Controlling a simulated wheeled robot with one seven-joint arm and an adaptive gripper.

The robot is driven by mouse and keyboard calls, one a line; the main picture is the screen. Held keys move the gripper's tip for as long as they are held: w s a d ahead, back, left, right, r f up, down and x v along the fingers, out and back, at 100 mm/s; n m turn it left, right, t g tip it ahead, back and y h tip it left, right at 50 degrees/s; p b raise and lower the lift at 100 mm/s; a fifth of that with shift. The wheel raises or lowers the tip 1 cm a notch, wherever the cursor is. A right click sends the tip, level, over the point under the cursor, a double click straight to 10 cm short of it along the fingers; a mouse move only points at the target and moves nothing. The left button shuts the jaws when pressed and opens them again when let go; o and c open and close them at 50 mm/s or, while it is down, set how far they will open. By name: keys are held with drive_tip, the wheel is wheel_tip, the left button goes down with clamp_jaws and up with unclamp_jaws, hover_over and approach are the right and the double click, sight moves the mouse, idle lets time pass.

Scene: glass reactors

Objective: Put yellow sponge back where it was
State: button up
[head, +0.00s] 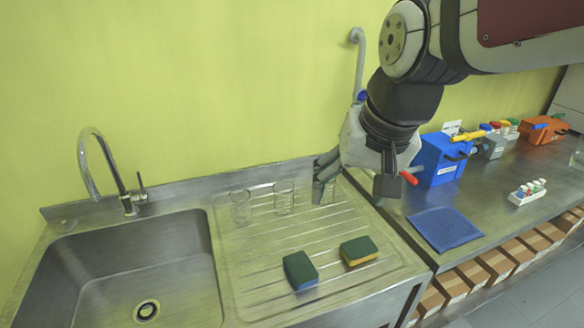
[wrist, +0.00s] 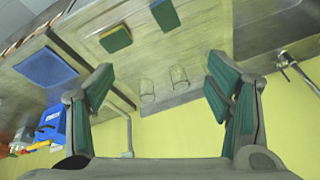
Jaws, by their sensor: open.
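The yellow sponge (head: 358,251), with a dark green top and a yellow lower edge, lies on the ribbed drainboard (head: 255,300) beside the sink. It also shows in the wrist view (wrist: 115,39). A blue sponge (head: 299,270) with a dark green top lies to its left, apart from it; it also appears in the wrist view (wrist: 165,14). My gripper (head: 350,193) is above the back right of the drainboard, behind and above the yellow sponge. In the wrist view its fingers (wrist: 158,80) are spread wide with nothing between them.
Clear glass beakers (head: 240,207) stand along the back of the drainboard, close to my gripper. The sink (head: 120,280) and faucet (head: 105,165) are at left. A blue cloth (head: 445,229), a blue box (head: 440,160) and a small vial rack (head: 527,192) are on the right counter.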

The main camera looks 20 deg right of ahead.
drive_tip(key=s+a+r+n+t, duration=0.1)
drive_tip(key=s+a+n, duration=0.1)
drive_tip(key=s+n, duration=0.2)
drive_tip(key=s, duration=0.3)
drive_tip(key=shift+a+r, duration=0.25)
drive_tip(key=shift+r, duration=0.05)
